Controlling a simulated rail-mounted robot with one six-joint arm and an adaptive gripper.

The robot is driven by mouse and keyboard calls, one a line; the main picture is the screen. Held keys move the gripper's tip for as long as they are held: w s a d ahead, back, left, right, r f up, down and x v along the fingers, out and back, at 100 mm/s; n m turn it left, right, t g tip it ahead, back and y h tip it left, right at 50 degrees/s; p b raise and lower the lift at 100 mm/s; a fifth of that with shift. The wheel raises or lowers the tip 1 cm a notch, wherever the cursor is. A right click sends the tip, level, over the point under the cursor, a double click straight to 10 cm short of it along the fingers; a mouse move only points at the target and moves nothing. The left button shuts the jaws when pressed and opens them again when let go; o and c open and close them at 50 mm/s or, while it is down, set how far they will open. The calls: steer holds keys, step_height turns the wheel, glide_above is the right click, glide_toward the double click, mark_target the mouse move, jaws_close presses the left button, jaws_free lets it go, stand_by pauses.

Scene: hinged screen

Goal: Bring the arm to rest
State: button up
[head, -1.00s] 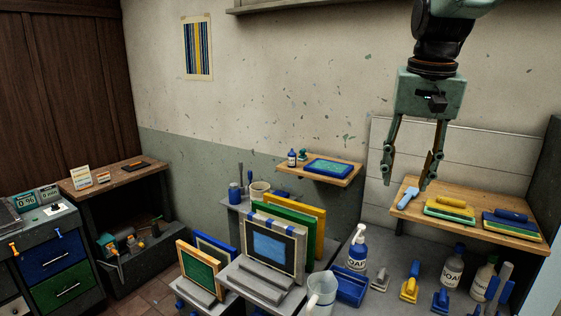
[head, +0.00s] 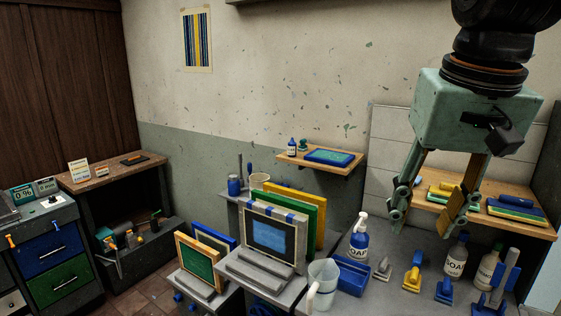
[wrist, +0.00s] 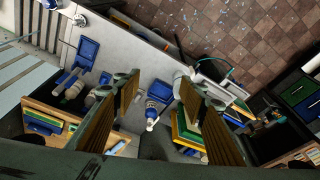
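My gripper (head: 426,222) hangs from my arm at the right of the head view, pointing down. Its two fingers are spread apart with nothing between them. In the wrist view my gripper (wrist: 155,105) also shows open, with bench items well below the fingers. In the head view it appears in front of the wooden shelf (head: 425,208) with the printing pads and partly hides it. I cannot tell the exact gap to the shelf.
Below stand a soap pump bottle (head: 359,238), a blue tray (head: 350,277), a yellow-handled tool (head: 412,272) and a clear jug (head: 321,285). The hinged screen (head: 272,241) stands at centre. A small wall shelf (head: 321,166) is behind. Free air lies left of my gripper, before the wall.

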steer(key=s+a+f+n+b, duration=0.1)
steer(key=s+f+b, duration=0.1)
steer(key=s+f, duration=0.3)
steer(key=s+a+f+t+b, duration=0.1)
steer(key=s+f, duration=0.5)
steer(key=s, duration=0.6)
steer(key=shift+a+f+n+b, duration=0.25)
steer(key=shift+a+n+b, duration=0.15)
steer(key=shift+b, duration=0.5)
steer(key=shift+d, duration=0.1)
